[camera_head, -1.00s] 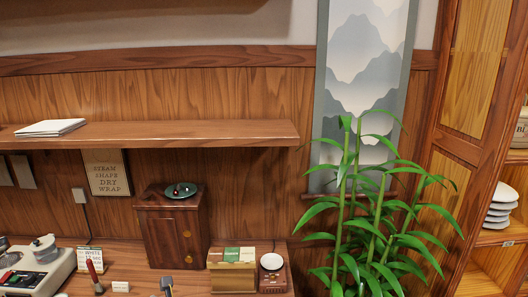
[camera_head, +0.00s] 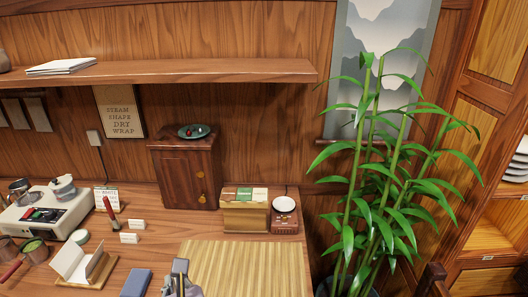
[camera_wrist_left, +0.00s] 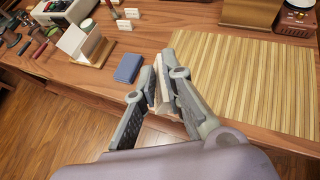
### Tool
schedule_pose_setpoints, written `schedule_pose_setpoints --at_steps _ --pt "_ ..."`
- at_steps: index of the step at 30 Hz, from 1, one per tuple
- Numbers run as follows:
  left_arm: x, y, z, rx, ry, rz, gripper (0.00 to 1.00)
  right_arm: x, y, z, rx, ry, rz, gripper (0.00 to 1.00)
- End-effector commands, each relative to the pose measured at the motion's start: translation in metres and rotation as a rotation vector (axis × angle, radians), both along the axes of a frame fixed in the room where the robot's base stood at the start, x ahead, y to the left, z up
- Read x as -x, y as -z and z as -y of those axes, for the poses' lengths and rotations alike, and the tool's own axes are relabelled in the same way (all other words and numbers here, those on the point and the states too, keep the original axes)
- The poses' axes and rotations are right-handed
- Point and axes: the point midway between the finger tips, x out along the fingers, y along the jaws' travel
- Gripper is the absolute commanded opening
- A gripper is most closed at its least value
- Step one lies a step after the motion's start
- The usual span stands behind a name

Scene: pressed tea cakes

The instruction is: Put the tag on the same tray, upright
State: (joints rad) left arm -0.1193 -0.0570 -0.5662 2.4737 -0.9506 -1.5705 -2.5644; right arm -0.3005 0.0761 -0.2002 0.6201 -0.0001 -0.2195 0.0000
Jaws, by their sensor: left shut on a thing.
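My left gripper (camera_head: 180,268) is at the bottom of the head view, at the near left corner of the bamboo mat. In the left wrist view its fingers (camera_wrist_left: 161,70) are shut on a small pale piece (camera_wrist_left: 158,97), probably the tag; the fingers hide much of it, and its lettering cannot be read. Two small white tags (camera_head: 137,224) (camera_head: 130,238) stand upright on the table at the left. A wooden tray (camera_head: 98,277) with folded white paper (camera_head: 76,262) is nearer the front. I cannot tell which tray is meant. My right gripper is not in view.
A dark blue block (camera_head: 136,283) lies just left of my gripper. The bamboo mat (camera_head: 245,268) is bare. Behind it are a box (camera_head: 245,216) and a small scale (camera_head: 284,206). A dark cabinet (camera_head: 185,175) stands at the back, a plant (camera_head: 375,180) at the right.

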Motion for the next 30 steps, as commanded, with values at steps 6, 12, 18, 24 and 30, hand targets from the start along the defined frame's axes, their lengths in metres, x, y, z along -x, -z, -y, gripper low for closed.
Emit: schedule_pose_setpoints --at_steps 6,12,18,24,30 --pt "-0.009 0.0 0.005 0.001 0.024 0.007 0.0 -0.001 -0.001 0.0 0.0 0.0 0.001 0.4" --pt "-0.066 -0.002 0.038 0.025 0.19 0.045 0.0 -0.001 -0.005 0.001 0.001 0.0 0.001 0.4" --pt "-0.131 -0.006 0.067 0.094 0.362 0.062 0.0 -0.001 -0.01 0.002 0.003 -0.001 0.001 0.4" --pt "-0.165 -0.011 0.078 0.16 0.442 0.063 0.0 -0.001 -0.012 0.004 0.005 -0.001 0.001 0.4" --pt "-0.171 0.014 0.08 0.183 0.457 0.055 0.0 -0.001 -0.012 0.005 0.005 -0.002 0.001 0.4"
